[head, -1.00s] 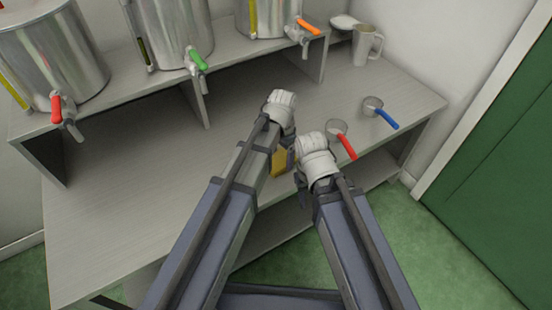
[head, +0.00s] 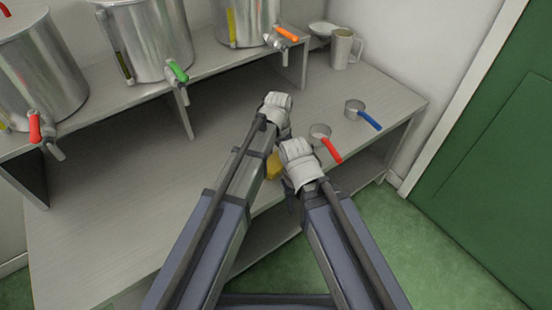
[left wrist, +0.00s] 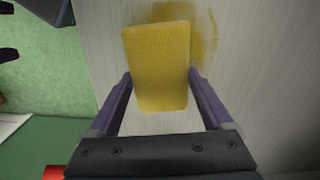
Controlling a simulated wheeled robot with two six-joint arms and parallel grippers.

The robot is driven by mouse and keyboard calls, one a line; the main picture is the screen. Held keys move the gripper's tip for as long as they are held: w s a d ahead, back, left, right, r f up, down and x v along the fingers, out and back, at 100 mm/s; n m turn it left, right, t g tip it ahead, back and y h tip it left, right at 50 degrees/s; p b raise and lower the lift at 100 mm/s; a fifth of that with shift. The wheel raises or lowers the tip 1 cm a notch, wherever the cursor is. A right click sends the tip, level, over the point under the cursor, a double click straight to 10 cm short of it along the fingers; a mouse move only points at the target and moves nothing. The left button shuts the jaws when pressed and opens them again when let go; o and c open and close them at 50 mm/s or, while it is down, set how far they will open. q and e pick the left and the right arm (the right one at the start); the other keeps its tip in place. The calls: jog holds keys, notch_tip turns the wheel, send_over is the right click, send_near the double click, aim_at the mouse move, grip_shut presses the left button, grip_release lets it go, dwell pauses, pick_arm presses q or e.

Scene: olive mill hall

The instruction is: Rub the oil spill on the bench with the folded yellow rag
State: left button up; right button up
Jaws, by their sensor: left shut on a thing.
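The folded yellow rag (left wrist: 157,70) is a thick, flat block between the two fingers of my left gripper (left wrist: 160,78), which is shut on it. A corner of the rag (head: 273,165) also shows in the head view between my two forearms, near the bench's front edge. The oil spill (left wrist: 203,30) is a yellowish smear on the grey bench (left wrist: 260,60); the rag overlaps part of it in the left wrist view. I cannot tell whether the rag touches the bench. My right gripper (head: 290,203) is mostly hidden under its wrist, close beside the left one.
A red-handled scoop (head: 321,133) and a blue-handled scoop (head: 356,108) sit to the right on the bench. A metal jug (head: 342,50) stands at the back. Steel tanks (head: 150,40) with coloured taps stand on a raised shelf. The bench left of my arms is clear.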

aim_at(268, 165)
pick_arm(q)
jog(key=shift+w+d, duration=0.5)
jog(key=shift+d, duration=0.25)
jog(key=shift+w+d, duration=0.5)
jog(key=shift+d, duration=0.2)
jog(key=shift+f, duration=0.1)
jog(key=shift+s+a, duration=0.55)
jog(key=shift+a, duration=0.2)
jog(key=shift+s+a, duration=0.5)
jog(key=shift+a, duration=0.25)
jog(key=shift+s+a, duration=1.15)
jog(key=shift+a, duration=0.35)
jog(key=shift+s+a, duration=0.55)
jog(key=shift+a, duration=0.2)
jog(key=shift+s+a, duration=0.5)
jog(key=shift+a, duration=0.2)
